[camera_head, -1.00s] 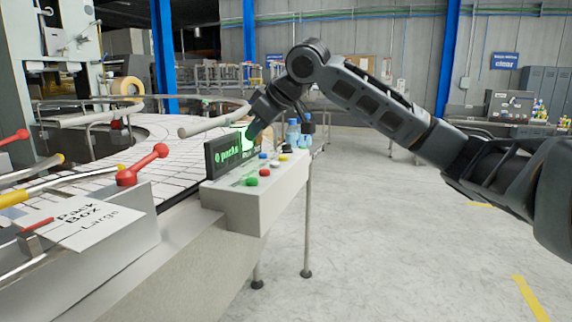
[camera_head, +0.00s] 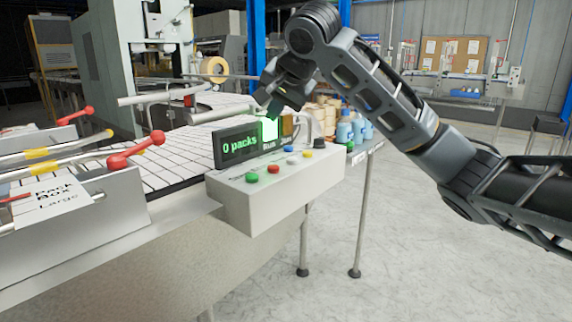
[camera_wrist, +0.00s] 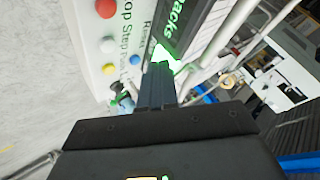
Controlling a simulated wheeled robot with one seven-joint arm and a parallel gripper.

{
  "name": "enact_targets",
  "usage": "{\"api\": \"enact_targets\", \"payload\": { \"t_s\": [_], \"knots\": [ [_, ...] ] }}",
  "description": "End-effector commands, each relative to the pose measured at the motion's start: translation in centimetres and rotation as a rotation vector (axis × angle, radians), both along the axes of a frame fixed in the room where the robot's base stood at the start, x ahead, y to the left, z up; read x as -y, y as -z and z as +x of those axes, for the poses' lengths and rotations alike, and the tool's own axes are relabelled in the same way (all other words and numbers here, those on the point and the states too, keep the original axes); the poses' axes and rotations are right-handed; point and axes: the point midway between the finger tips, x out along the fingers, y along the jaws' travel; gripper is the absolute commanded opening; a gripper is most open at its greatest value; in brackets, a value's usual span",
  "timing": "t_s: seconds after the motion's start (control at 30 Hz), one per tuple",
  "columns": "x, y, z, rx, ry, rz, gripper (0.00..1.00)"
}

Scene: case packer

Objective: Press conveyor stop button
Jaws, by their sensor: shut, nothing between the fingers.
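The control box (camera_head: 285,195) is a pale box with a row of coloured buttons on its sloped top, in the middle of the head view. Its red button (camera_head: 273,169) is second from the left, right of the green one (camera_head: 252,178). The wrist view shows the red button (camera_wrist: 106,8) at the top edge, with part of the word "Stop" printed beside it. My gripper (camera_head: 271,112) is shut and empty, above and behind the box near the lit display. In the wrist view its closed fingers (camera_wrist: 160,72) point toward the panel, apart from the red button.
A display (camera_head: 238,145) reading "0 packs" stands behind the buttons. White (camera_head: 293,161), blue (camera_head: 289,150) and yellow (camera_head: 307,154) buttons sit right of the red one. The conveyor (camera_head: 165,165) lies left, with red-knobbed levers (camera_head: 135,150). Floor at right is open.

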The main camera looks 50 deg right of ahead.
Motion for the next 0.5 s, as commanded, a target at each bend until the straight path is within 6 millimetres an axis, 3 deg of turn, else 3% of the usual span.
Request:
{"api": "enact_targets", "payload": {
  "t_s": [0.5],
  "knots": [
    [0.05, 0.92, -0.03, -0.001, 0.001, 0.0, 0.0]
  ]
}}
